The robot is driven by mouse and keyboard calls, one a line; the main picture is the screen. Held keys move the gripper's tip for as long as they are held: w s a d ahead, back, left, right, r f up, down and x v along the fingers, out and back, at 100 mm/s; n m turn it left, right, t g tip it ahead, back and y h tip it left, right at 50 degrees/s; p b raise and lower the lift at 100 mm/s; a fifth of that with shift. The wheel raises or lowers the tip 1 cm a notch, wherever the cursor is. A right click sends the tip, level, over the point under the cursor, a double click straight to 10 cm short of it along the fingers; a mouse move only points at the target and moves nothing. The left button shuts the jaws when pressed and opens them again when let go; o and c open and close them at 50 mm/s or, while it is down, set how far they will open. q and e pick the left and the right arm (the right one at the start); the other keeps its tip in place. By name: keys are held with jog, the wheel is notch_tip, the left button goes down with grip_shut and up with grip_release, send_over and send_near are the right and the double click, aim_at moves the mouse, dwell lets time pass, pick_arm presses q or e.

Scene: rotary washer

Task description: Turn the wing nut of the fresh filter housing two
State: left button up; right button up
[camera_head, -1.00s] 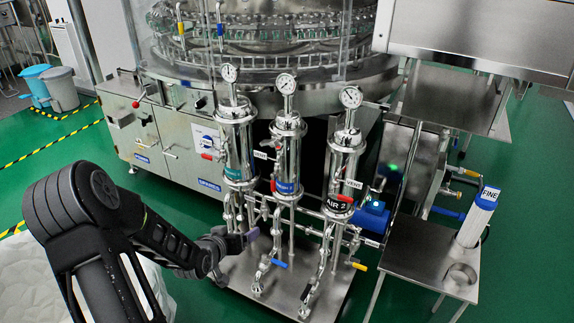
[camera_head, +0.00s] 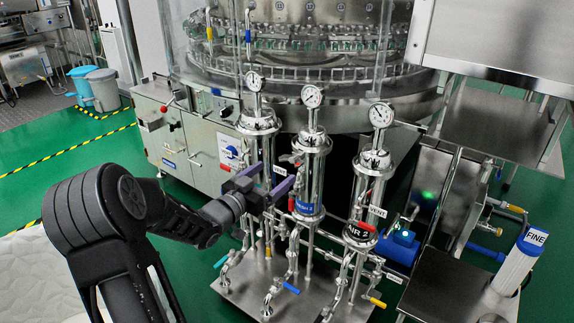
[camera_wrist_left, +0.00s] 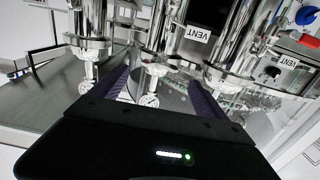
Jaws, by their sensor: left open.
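The middle filter housing (camera_head: 312,165) is a shiny upright steel cylinder with a gauge on top and a blue label (camera_head: 307,208) that seems to read FRESH 2. Its clamp ring is near the top; I cannot clearly pick out its wing nut. My left gripper (camera_head: 269,183) has purple fingers spread apart with nothing between them. It is in front of the left housing (camera_head: 258,135), hiding its lower body, and is left of the middle housing. The left wrist view looks upside down, with the open gripper (camera_wrist_left: 163,92) below the middle housing (camera_wrist_left: 168,28). My right gripper is not in view.
The right housing (camera_head: 370,180) carries an AIR 2 label and a VENT tag. Pipes and coloured valve handles crowd the steel skid (camera_head: 245,290) below. The washer stands behind.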

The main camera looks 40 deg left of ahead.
aim_at(287, 163)
pick_arm(q)
jog(key=w+b, duration=0.1)
jog(key=w, duration=0.5)
jog(key=shift+w, duration=0.4)
jog(key=shift+c, duration=0.4)
jog(key=c, duration=1.3)
